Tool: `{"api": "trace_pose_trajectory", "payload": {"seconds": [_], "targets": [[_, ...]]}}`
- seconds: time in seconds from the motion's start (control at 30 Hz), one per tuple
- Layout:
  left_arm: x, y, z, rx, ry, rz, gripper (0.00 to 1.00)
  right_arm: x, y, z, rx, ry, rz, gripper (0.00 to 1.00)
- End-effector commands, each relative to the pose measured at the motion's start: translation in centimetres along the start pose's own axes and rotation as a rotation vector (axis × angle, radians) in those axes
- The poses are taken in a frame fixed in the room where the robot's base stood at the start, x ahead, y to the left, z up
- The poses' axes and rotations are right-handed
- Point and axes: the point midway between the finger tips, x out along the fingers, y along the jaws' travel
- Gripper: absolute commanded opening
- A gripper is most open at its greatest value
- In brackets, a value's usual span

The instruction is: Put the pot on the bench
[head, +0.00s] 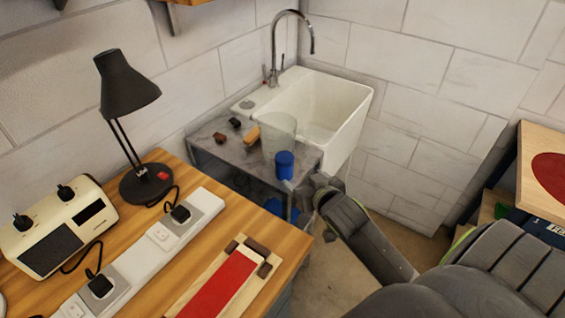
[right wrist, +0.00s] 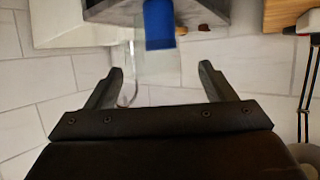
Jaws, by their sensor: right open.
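A blue cylinder (head: 284,166), likely the pot, stands at the front edge of the grey stone-topped side table (head: 222,142). A clear see-through cylinder (head: 277,134) shows just above and behind it; I cannot tell whether the two are joined. In the right wrist view the blue cylinder (right wrist: 158,26) is ahead of the fingers. My right gripper (head: 302,190) is open and empty, close to the blue cylinder and apart from it in the right wrist view (right wrist: 161,74). The wooden bench (head: 262,222) is at lower left. My left gripper is not in view.
The bench holds a black lamp (head: 128,95), a cream radio-like box (head: 60,227), a white socket strip (head: 150,250) and a red-topped wooden block (head: 222,285). Small brown items (head: 235,123) lie on the side table. A white sink (head: 325,105) stands behind.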

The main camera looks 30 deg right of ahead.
Motion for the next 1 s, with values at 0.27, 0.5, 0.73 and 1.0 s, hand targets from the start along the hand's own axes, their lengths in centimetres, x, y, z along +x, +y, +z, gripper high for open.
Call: {"api": "trace_pose_trajectory", "payload": {"seconds": [0.27, 0.5, 0.73, 1.0], "targets": [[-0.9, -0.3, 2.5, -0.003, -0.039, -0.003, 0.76, 4.5, 0.0, -0.1, 0.002, -0.001, 0.0, 0.76], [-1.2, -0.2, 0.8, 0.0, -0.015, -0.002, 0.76, 8.0, 0.0, -0.1, 0.001, -0.001, 0.0, 0.76], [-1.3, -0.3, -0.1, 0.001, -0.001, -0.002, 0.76, 9.6, 0.0, -0.1, 0.0, 0.0, 0.0, 0.76], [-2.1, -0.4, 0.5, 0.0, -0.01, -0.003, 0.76, 11.3, -0.1, -0.4, 0.001, 0.0, 0.0, 0.76]]}}
